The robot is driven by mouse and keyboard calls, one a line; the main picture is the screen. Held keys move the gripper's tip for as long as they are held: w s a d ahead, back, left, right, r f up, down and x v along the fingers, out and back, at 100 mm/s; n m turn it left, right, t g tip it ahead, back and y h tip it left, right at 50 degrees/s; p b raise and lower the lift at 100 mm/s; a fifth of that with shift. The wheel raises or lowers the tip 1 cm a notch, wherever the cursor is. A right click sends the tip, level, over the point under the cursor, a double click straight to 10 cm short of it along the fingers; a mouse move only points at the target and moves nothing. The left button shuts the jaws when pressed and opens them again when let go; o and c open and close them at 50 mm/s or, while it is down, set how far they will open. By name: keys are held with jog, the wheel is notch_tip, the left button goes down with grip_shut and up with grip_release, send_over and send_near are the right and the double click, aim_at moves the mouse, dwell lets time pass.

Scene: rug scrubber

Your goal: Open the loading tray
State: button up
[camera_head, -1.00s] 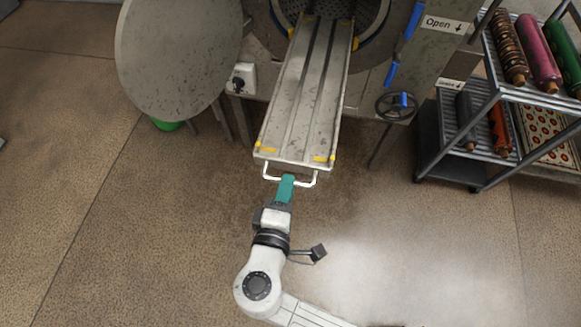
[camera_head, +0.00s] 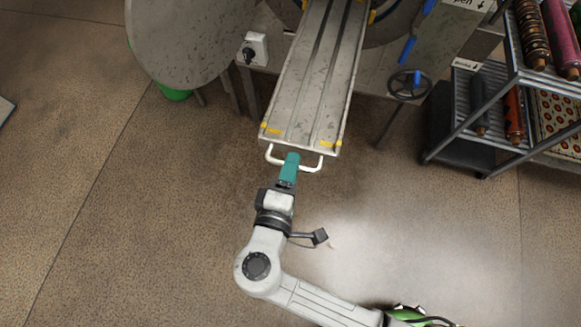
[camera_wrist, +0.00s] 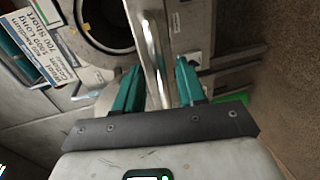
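The loading tray (camera_head: 312,85) is a long, worn grey metal slide with yellow corner marks. It sticks out of the round machine opening, which is partly cut off at the top of the head view. A white U-shaped handle (camera_head: 318,164) is on its front end. My gripper (camera_head: 291,157) is at the handle's middle. In the wrist view, the teal fingers of my gripper (camera_wrist: 158,72) are spread apart, with a pale metal bar or edge between them. Gaps show beside it. Contact with the handle cannot be told.
A round grey door (camera_head: 190,35) stands open left of the tray. A handwheel (camera_head: 408,84) and blue levers are on the machine's right. A rack (camera_head: 500,105) with rollers stands at the right. The floor in front is clear.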

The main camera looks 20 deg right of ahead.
jog(key=v, duration=1)
jog(key=shift+s+a+b, duration=0.25)
jog(key=shift+s+b, duration=0.05)
jog(key=shift+b, duration=0.05)
jog(key=d+f+m+g+y, duration=0.1)
jog(key=d+f+m+g, duration=0.3)
jog(key=d, duration=0.4)
jog(key=d+f+m+g+y, duration=0.1)
jog(key=d+f+m+g, duration=0.15)
jog(key=d+g, duration=0.4)
jog(key=s+d+f+m+g+y+p, duration=0.1)
jog(key=s+d+m+y, duration=0.3)
jog(key=d, duration=0.6)
jog(key=shift+s+f+m+y+p, duration=0.35)
jog(key=shift+s+f+y, duration=0.2)
jog(key=shift+s+y, duration=0.8)
jog(key=shift+w, duration=0.15)
